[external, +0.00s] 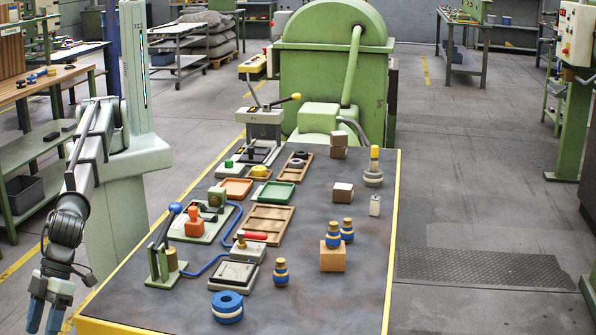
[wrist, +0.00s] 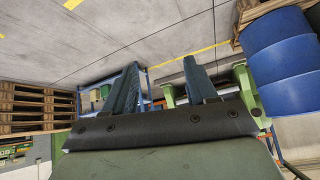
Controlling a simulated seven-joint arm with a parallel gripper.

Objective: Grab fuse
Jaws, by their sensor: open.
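My gripper (external: 46,316) hangs at the lower left of the external view, off the left side of the table and far from the objects on it. Its two blue fingers are apart and empty; they also show in the wrist view (wrist: 162,84). I cannot tell for certain which object is the fuse. A small pale upright cylinder (external: 375,205) stands alone near the table's right edge.
The dark tabletop (external: 350,290) has yellow edges. A lever device (external: 165,262), a blue ring stack (external: 227,307) and a grey box (external: 234,275) crowd the left and front. A green machine (external: 333,80) stands behind.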

